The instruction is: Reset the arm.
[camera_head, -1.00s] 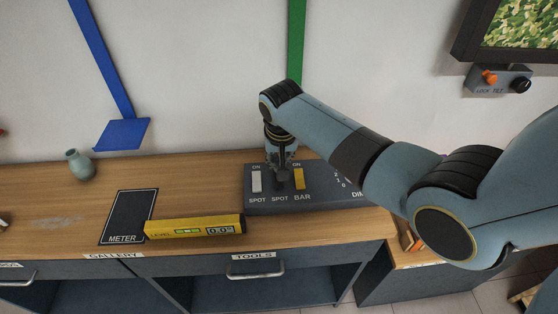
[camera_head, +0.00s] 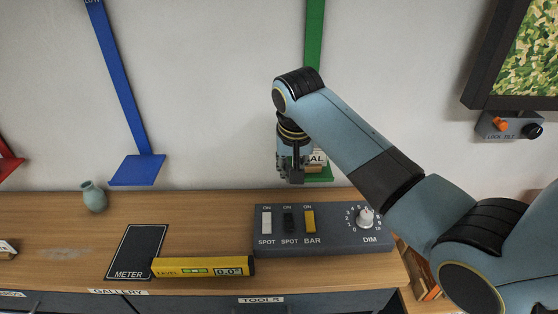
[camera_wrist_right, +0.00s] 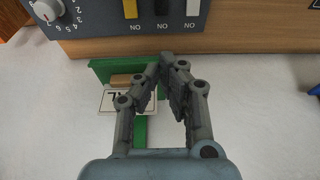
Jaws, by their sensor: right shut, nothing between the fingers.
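My right gripper (camera_head: 296,172) is shut and empty. It hangs fingers down in the air above and behind the switch panel (camera_head: 272,238), clear of it. It also shows in the right wrist view (camera_wrist_right: 167,62), its fingertips together in front of the green shelf (camera_wrist_right: 105,70). My right arm (camera_head: 355,135) reaches in from the right, bent at the elbow. My left gripper is not in view.
The panel carries a white switch (camera_head: 267,222), a black switch (camera_head: 289,221), a yellow switch (camera_head: 309,221) and a dial (camera_head: 365,218). A yellow level (camera_head: 203,267), a dark METER mat (camera_head: 137,250) and a teal vase (camera_head: 94,197) are on the bench. A blue shelf (camera_head: 137,170) is on the wall.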

